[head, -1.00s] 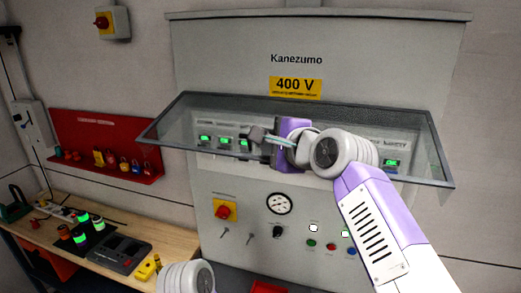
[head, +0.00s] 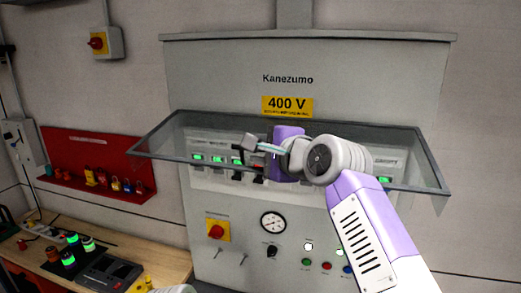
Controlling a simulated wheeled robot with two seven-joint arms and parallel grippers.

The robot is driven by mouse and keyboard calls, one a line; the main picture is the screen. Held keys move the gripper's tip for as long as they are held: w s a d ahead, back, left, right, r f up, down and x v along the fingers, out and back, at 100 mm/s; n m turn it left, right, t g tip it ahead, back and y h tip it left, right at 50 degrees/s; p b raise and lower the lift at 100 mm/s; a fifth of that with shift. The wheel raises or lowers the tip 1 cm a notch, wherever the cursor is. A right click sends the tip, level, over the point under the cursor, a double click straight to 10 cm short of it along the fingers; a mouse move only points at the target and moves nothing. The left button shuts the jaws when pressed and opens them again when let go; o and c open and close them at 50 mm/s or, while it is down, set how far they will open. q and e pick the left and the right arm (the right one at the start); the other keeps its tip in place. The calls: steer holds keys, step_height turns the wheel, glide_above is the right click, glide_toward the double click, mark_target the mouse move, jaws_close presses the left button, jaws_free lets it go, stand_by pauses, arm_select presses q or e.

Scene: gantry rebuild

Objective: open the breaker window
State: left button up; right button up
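The breaker window (head: 205,154) is a clear pane in a dark frame on the grey Kanezumo cabinet. It stands swung outward from its top edge, its lower edge tilted out over the front. My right gripper (head: 250,155) is at the middle of the window, with its purple palm and forearm covering part of the lower frame edge. Its small fingers overlap the breakers behind, so I cannot tell whether they are open or whether they touch the frame. Breakers with green lights (head: 197,157) show through the pane.
Below the window, the cabinet (head: 195,80) carries a red-yellow switch (head: 217,230), a gauge (head: 273,222) and several buttons. A workbench (head: 165,262) with devices and a red padlock board (head: 90,150) are on the left.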

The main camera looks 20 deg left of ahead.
steer(key=b+v, duration=0.2)
steer(key=v, duration=0.5)
steer(key=shift+s+d, duration=0.2)
